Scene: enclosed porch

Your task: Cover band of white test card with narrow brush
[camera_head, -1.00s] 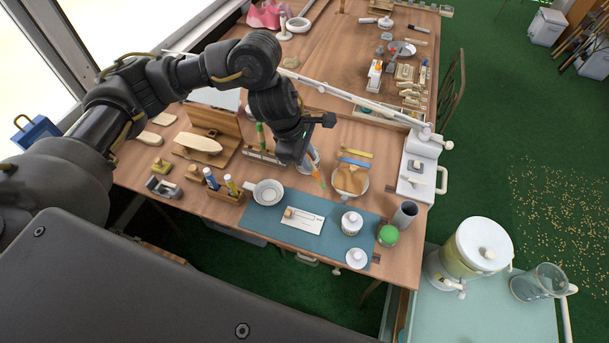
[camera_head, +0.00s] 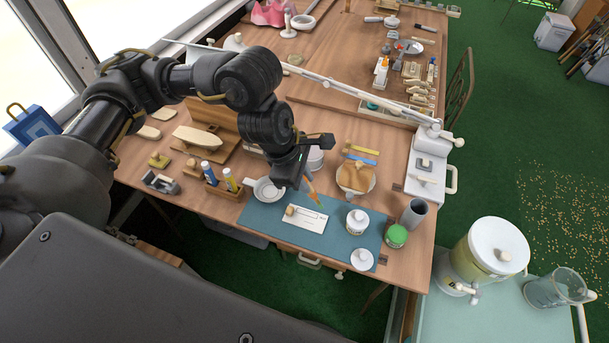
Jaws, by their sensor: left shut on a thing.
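The white test card (camera_head: 306,220) lies flat on the blue-grey mat (camera_head: 267,217), with a small tan block on its left end and a dark outlined band across it. My left gripper (camera_head: 302,182) is above the mat's back edge, shut on a narrow brush (camera_head: 314,194) with an orange handle. The brush points down and slightly right, its lower end just behind the card; whether it touches anything I cannot tell. The gripper's fingers are partly hidden by the dark wrist. My right gripper is not in view.
A white lidded jar (camera_head: 357,221), a white lid (camera_head: 362,259) and a green-topped jar (camera_head: 396,236) are right of the card. A grey cup (camera_head: 413,212) stands beyond.

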